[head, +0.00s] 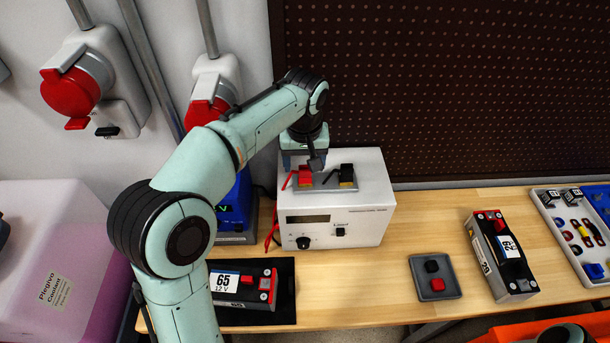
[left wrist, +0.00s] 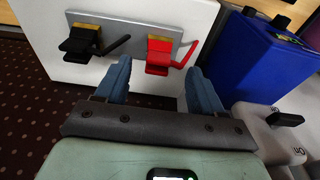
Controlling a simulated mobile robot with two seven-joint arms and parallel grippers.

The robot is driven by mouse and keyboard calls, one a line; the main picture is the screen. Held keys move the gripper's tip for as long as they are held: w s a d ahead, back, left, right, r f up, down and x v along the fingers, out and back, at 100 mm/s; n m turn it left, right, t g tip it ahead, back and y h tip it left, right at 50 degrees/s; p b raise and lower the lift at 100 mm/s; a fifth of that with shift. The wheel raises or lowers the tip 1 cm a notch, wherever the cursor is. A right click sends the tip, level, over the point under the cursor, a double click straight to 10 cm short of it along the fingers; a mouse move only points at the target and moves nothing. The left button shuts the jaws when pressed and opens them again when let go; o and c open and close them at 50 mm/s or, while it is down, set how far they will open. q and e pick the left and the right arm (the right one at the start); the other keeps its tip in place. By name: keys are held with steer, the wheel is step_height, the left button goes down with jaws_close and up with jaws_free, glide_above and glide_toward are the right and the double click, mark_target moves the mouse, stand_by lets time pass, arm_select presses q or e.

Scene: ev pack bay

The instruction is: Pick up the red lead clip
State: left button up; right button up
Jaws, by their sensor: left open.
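The red lead clip (head: 305,175) sits on a grey metal strip on top of the white charger unit (head: 355,213), with a red lead beside it. It also shows in the left wrist view (left wrist: 158,54), upper middle, on a yellow patch of the strip. The black clip (head: 346,173) sits to its right in the head view and also shows in the left wrist view (left wrist: 80,43). My left gripper (head: 303,159) is open just above and behind the red clip. In the left wrist view its fingers (left wrist: 160,76) stand apart, with the red clip between and beyond them.
A blue box (head: 236,208) stands close left of the charger. A battery marked 65 (head: 240,284) lies on a black mat in front. A small grey tray (head: 434,287), a battery marked 29 (head: 500,257) and a parts tray (head: 560,222) are to the right. Bare bench lies between.

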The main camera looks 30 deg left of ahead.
arm_select(q)
steer(key=f, duration=0.4)
steer(key=shift+w+a+f, duration=0.1)
steer(key=shift+w+f, duration=0.2)
steer(key=shift+w, duration=0.1)
arm_select(e)
steer(key=shift+s+f, duration=0.1)
arm_select(q)
steer(key=c, duration=1.1)
steer(key=shift+r, duration=0.1)
step_height(320, 180, up, 12)
steer(key=p, duration=0.2)
step_height(320, 180, up, 8)
glide_above(305, 168)
arm_select(e)
steer(key=w+r, duration=0.2)
steer(key=w, duration=0.1)
steer(key=shift+r, duration=0.25)
